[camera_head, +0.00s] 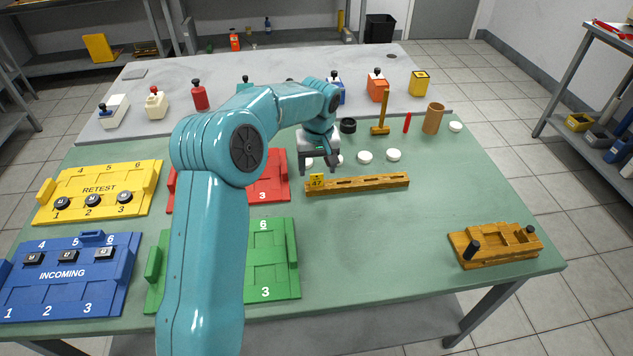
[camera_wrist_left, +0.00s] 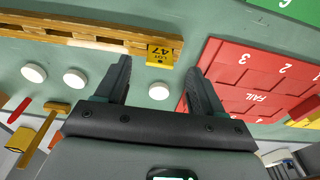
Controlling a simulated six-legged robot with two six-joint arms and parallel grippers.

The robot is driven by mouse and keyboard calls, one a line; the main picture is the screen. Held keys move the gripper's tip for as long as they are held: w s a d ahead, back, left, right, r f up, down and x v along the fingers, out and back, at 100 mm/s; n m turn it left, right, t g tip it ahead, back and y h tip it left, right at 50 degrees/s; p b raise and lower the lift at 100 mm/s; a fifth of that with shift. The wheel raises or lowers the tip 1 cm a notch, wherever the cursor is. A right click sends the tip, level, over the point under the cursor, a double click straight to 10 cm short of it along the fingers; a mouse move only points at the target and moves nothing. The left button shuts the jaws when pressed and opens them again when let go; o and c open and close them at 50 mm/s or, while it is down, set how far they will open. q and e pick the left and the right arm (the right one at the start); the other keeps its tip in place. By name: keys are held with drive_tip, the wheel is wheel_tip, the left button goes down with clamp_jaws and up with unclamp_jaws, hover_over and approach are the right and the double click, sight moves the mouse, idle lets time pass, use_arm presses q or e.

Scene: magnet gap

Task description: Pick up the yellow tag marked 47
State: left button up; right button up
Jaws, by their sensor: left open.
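The yellow tag marked 47 (camera_head: 317,182) stands at the left end of a slotted wooden rail (camera_head: 365,184) on the green table. In the left wrist view the tag (camera_wrist_left: 160,54) shows "LOT 47" upside down, beyond and between the fingertips. My left gripper (camera_head: 319,168) is open and empty, pointing down just behind the tag in the head view. Its two fingers also show in the left wrist view (camera_wrist_left: 160,75), apart from the tag, with a white disc (camera_wrist_left: 158,91) seen between them. My right gripper is not in view.
White discs (camera_head: 365,157) lie behind the rail. A red FAIL tray (camera_head: 270,178) is left of the tag, with a green tray (camera_head: 272,260) nearer. Yellow RETEST (camera_head: 140,195) and blue INCOMING (camera_head: 110,285) trays stand at left. A wooden fixture (camera_head: 495,257) is at right; the table's front middle is clear.

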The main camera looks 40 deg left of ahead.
sight(316, 175)
use_arm(q)
drive_tip(key=f, duration=0.4)
drive_tip(key=shift+w+a+f, duration=0.25)
drive_tip(key=shift+w+a, duration=0.05)
drive_tip(key=shift+a, duration=0.1)
drive_tip(key=c, duration=1.1)
